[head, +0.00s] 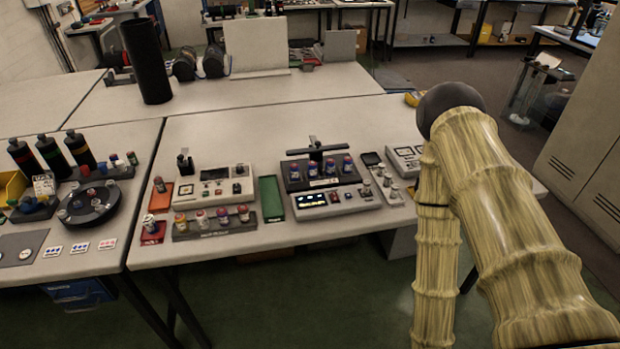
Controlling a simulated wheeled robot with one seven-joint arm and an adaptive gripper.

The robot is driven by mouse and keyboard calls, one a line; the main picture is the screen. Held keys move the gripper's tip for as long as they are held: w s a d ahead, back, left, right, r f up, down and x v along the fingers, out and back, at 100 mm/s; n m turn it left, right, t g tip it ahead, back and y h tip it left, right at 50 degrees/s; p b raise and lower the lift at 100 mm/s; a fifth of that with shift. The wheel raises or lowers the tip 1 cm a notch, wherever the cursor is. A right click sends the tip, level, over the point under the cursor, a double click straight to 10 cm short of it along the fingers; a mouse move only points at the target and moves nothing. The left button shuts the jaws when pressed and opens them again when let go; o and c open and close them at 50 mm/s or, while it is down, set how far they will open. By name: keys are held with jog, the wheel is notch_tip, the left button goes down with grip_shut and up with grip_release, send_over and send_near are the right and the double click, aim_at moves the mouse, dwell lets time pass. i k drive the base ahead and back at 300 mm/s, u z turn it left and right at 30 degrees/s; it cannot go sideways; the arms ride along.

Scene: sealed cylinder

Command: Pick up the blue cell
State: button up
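Several small blue cylinders with red and white marks stand upright in a black rack (320,181) on a pale device with a lit display; one of them is a blue cell (348,166) at the right end. I cannot tell which one the task means. A second, grey rack (215,232) to the left holds several upright cells in mixed colours. One more small cell (149,222) stands on a red tray (153,238). My arm, in a bamboo-like covering, fills the right side. My gripper does not show in the head view.
A green tray (271,199) lies between the two devices. A tall black cylinder (147,62) and a grey-white panel (256,46) stand further back. Bottles and a round black holder (89,204) are on the left table. The table (330,112) behind the devices is mostly clear.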

aim_at(312, 165)
jog(key=u, duration=1.9)
jog(key=i, duration=1.15)
jog(key=z, duration=2.15)
